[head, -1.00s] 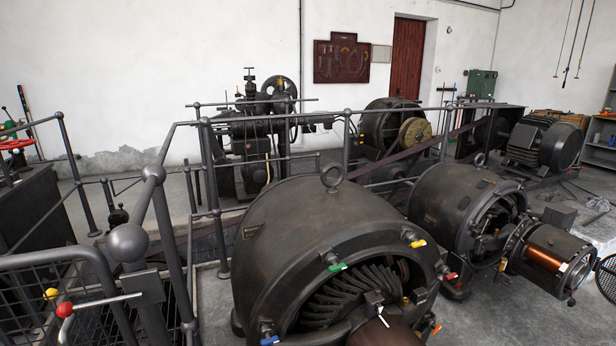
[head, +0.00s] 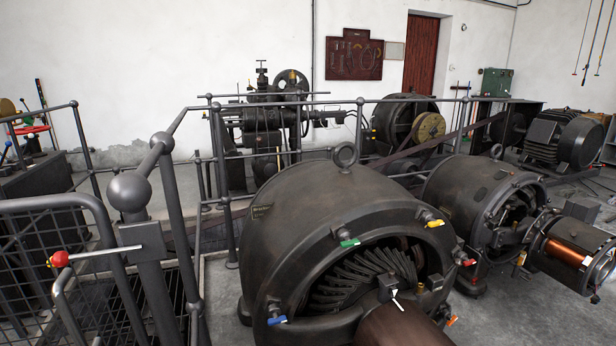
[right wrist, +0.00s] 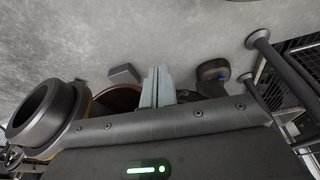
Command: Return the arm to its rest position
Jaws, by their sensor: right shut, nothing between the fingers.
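In the right wrist view, my right gripper (right wrist: 158,87) is shut, its two pale fingers together with nothing between them. Grey concrete floor (right wrist: 150,40) lies beyond the fingertips. Dark machine-like parts show to both sides of the fingers, partly hidden by my gripper's body. Neither arm nor gripper shows in the head view. The near dynamo (head: 330,215), a large dark drum with coloured handles round its open end, stands in the middle foreground there.
A grey railing (head: 160,200) with a mesh panel (head: 45,260) stands at the left. A red-knobbed lever (head: 60,259) sticks out near it. A second dynamo (head: 470,195) stands at the right, with a motor (head: 560,138) behind it. Bare floor shows between the machines.

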